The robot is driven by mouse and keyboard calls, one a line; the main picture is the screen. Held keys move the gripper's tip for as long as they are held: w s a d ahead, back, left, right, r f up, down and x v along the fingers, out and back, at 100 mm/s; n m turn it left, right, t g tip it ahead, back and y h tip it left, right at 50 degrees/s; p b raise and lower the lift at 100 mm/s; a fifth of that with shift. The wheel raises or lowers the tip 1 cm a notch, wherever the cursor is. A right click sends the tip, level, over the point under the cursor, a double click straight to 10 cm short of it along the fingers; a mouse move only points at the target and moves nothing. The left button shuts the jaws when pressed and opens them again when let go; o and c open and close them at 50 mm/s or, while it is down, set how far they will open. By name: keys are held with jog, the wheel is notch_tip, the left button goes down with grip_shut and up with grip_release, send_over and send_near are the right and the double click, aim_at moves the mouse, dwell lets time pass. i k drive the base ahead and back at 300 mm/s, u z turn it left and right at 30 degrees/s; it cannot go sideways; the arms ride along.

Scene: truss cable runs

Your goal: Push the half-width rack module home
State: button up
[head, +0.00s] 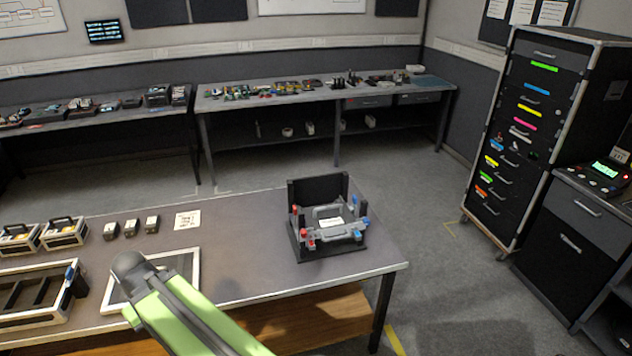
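A black open-topped fixture (303,192) with a tall back plate stands near the right end of the near table. Red and blue knobs flank it. A grey handled piece with a white label (330,223) sits inside; it may be the half-width module, but I cannot tell how deep it sits. Two handled box modules (63,233) stand at the table's far left. A slotted frame (30,321) with a blue latch lies in front of them. My green arm reaches in from the bottom, ending at a dark rounded joint over a white-edged tray. My gripper is not visible.
The white-edged tray (194,268) lies left of the fixture. Several small dark blocks (131,228) and a paper card (187,220) sit behind it. Table surface between tray and fixture is clear. A tall drawer cabinet (527,130) stands right; cluttered benches (300,88) line the back wall.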

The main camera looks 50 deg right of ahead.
aim_at(327, 220)
jog(key=u, duration=5.8)
jog(key=i, duration=0.1)
jog(key=z, duration=3.3)
jog(key=k, duration=2.55)
jog(key=z, duration=0.85)
jog(key=i, duration=1.05)
